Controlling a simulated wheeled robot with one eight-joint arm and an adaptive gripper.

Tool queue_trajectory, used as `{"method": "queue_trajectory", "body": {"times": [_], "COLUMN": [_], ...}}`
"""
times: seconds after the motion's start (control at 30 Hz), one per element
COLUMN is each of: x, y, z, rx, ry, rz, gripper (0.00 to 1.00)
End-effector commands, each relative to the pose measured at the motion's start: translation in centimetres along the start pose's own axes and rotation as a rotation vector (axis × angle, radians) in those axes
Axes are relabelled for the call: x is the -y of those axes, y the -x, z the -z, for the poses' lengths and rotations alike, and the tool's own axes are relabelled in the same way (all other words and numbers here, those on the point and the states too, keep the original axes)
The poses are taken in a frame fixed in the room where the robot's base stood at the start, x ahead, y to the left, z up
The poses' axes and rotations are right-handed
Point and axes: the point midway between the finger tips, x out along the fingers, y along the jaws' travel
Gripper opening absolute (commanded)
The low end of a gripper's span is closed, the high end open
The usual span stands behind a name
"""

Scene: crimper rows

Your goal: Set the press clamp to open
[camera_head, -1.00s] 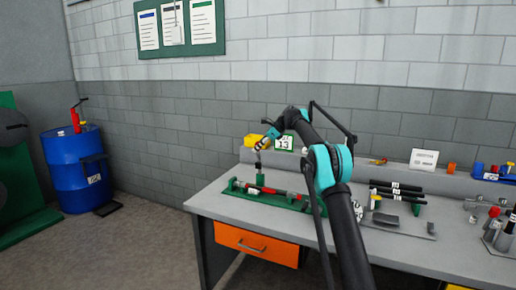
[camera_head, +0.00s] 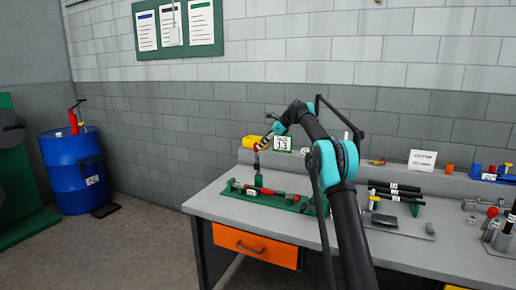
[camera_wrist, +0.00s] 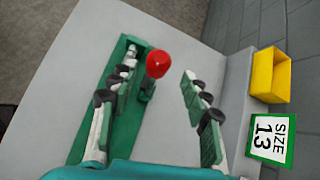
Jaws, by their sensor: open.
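The press clamp has a green base (camera_head: 292,205) on the left part of the bench, with a red and dark rod-like piece (camera_head: 270,191) lying along it. Its lever stands up at the left end, with a red knob (camera_wrist: 158,63) on top. The base also shows in the wrist view (camera_wrist: 84,148), partly hidden by a finger. My gripper (camera_head: 262,146) is over the left end of the clamp. In the wrist view my gripper (camera_wrist: 159,66) is open, with the knob between its spread fingertips. I see a gap on the right side; contact is unclear on the left.
A yellow bin (camera_wrist: 270,75) and a "SIZE 13" sign (camera_wrist: 271,138) stand at the bench's back, beside the right finger. Black-handled tools (camera_head: 397,190) lie to the right of the clamp. A blue drum (camera_head: 72,170) stands on the floor at left. The bench's front left is clear.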

Motion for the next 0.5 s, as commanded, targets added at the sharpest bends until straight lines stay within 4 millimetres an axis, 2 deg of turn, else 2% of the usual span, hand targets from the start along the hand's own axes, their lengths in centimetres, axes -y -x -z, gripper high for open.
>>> {"method": "queue_trajectory", "body": {"times": [0.03,0.2,0.33,0.5], "x": [0.0,0.0,0.1,0.1], "y": [1.2,4.4,6.1,7.2], "z": [0.0,0.0,0.0,0.0], "rx": [0.0,0.0,0.0,0.001], "ry": [-0.002,-0.001,-0.001,-0.001], "rz": [0.001,0.001,0.001,0.001], "gripper": [0.48,0.48,0.48,0.48]}}
